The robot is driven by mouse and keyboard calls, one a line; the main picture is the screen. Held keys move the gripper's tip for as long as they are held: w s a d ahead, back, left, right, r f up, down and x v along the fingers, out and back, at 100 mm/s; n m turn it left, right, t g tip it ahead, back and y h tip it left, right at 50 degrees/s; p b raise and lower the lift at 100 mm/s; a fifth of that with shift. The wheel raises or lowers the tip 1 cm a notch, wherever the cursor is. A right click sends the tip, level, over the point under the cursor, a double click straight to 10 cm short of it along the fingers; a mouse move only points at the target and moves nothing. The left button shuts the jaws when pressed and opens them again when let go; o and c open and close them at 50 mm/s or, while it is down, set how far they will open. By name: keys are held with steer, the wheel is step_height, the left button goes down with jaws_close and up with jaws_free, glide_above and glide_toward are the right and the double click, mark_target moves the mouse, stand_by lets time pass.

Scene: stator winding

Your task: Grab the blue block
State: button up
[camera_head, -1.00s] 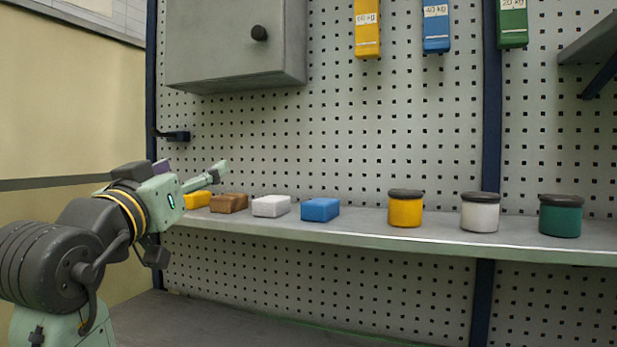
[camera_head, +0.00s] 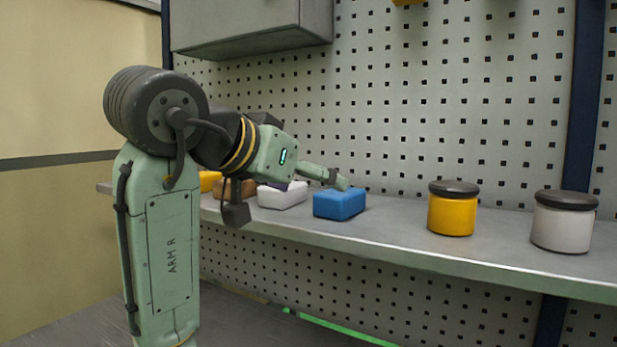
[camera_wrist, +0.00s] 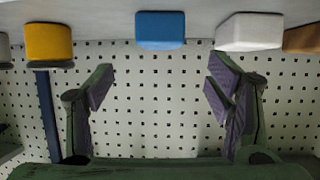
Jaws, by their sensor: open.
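The blue block (camera_head: 339,204) sits on the shelf between the white block and the yellow jar in the head view. In the wrist view the blue block (camera_wrist: 160,30) is at the top centre, beyond the fingertips and roughly midway between them. My gripper (camera_head: 338,180) is just above and behind the blue block in the head view, with its fingers pointing right. In the wrist view my gripper (camera_wrist: 157,80) has its purple-padded fingers spread wide with nothing between them.
The white block (camera_head: 282,195) is left of the blue block, then the brown block (camera_head: 238,187) and a yellow block (camera_head: 209,180), partly hidden by my arm. The yellow jar (camera_head: 453,209) and white jar (camera_head: 564,221) stand right on the shelf (camera_head: 400,235). A perforated panel rises behind.

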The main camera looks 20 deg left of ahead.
mark_target(337, 192)
steer(key=p+x, duration=0.3)
steer(key=x, duration=0.8)
steer(key=shift+s, duration=0.1)
steer(key=shift+c, duration=0.3)
steer(key=c, duration=1.3)
